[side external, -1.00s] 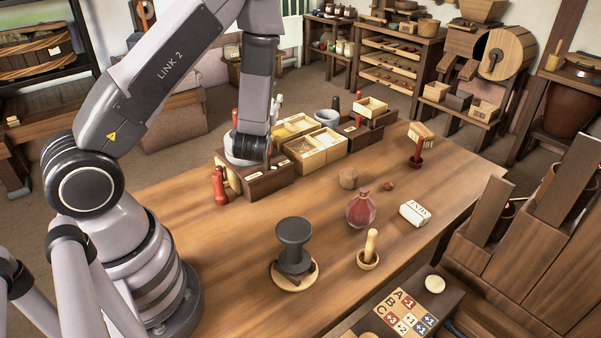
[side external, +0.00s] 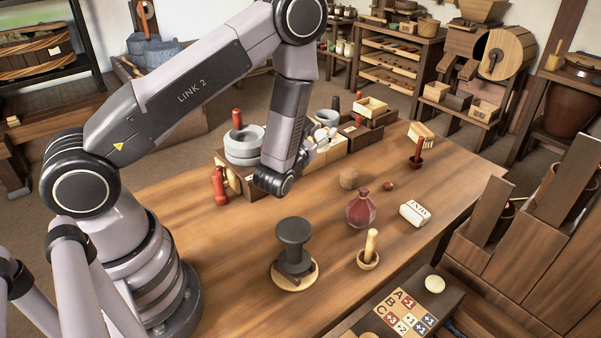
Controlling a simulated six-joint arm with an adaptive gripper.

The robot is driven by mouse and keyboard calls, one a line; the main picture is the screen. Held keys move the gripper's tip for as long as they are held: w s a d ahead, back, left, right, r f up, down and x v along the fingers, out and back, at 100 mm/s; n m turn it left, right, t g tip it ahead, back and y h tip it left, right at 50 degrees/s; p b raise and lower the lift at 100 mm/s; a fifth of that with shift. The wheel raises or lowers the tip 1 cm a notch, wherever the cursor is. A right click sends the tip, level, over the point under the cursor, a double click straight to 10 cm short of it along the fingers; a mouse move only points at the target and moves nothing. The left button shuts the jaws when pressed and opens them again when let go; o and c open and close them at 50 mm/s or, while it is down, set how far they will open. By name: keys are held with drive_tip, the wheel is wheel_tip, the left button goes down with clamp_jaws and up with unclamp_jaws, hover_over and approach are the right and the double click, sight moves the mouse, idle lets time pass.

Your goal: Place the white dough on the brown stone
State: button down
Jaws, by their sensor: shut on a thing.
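The brown stone (side external: 348,178) is a rounded, light brown lump on the wooden table, behind a red flask. My gripper (side external: 313,148) is small in the side view and partly hidden behind my wrist. It is above the table, to the left of and behind the brown stone in the picture, in front of the pale boxes. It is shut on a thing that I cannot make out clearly. I cannot pick out the white dough for certain; it may be hidden in the gripper.
A red flask (side external: 361,210), a dark stand (side external: 293,243), a mortar with pestle (side external: 369,252) and a white block (side external: 414,214) stand around the stone. Boxes (side external: 355,133) and a grey quern (side external: 244,145) line the back.

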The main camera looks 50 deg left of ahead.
drive_tip(key=w+f, duration=0.2)
drive_tip(key=w, duration=0.2)
drive_tip(key=w+f, duration=0.3)
drive_tip(key=w+a+f, duration=0.1)
drive_tip(key=w+f, duration=0.2)
drive_tip(key=w, duration=0.1)
drive_tip(key=shift+w+f, duration=0.25)
drive_tip(key=shift+w, duration=0.1)
drive_tip(key=shift+w+f, duration=0.15)
drive_tip(key=shift+f, duration=0.8)
drive_tip(key=shift+w+f, duration=0.1)
drive_tip(key=shift+f, duration=0.8)
drive_tip(key=shift+f, duration=0.1)
drive_tip(key=c, duration=0.7)
unclamp_jaws()
